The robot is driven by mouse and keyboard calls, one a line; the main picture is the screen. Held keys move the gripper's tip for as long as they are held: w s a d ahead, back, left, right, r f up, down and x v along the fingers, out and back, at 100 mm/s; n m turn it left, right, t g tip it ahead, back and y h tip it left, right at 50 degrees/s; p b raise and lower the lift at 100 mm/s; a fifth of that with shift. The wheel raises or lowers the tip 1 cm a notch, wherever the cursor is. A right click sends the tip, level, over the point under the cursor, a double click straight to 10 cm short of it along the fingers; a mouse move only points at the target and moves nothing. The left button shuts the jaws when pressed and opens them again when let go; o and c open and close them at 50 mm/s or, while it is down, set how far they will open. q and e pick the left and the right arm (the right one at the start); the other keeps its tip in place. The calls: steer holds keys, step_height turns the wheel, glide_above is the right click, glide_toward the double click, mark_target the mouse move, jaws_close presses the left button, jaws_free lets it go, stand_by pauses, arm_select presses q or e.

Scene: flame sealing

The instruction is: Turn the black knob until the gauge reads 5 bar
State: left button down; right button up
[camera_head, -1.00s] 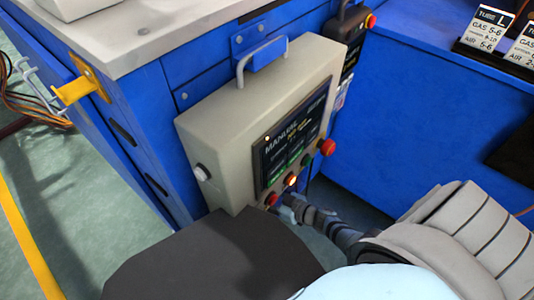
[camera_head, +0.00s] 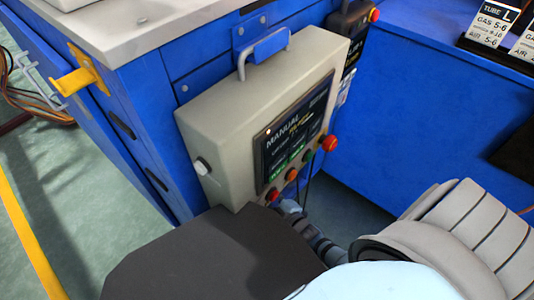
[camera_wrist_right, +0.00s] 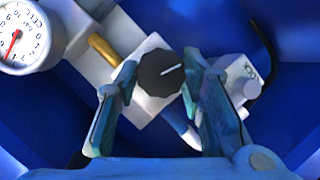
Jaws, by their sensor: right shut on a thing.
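The black knob (camera_wrist_right: 160,72) has a white pointer line and sits on a pale valve block in the right wrist view. My right gripper (camera_wrist_right: 160,78) has a finger on each side of the knob and is shut on it. The round white gauge (camera_wrist_right: 22,38) is at the upper left of that view, cut by the frame edge. Its red needle points down and slightly left; the small, tilted numbers are too blurred for a sure reading. In the head view my right wrist (camera_head: 305,225) reaches below the control box, with the knob and gauge hidden. My left gripper is not seen.
The beige control box (camera_head: 215,120) with a screen and coloured buttons stands on the blue cabinet side just above my right wrist. A brass fitting (camera_wrist_right: 103,47) and a white fitting (camera_wrist_right: 238,80) flank the knob. A yellow bracket (camera_head: 78,82) juts out at left.

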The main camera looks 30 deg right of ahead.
steer(key=shift+n, duration=0.3)
steer(key=shift+a, duration=0.1)
steer(key=o, duration=1.1)
steer(key=shift+o, duration=0.2)
steer(key=v, duration=1.2)
steer(key=shift+a+f, duration=0.1)
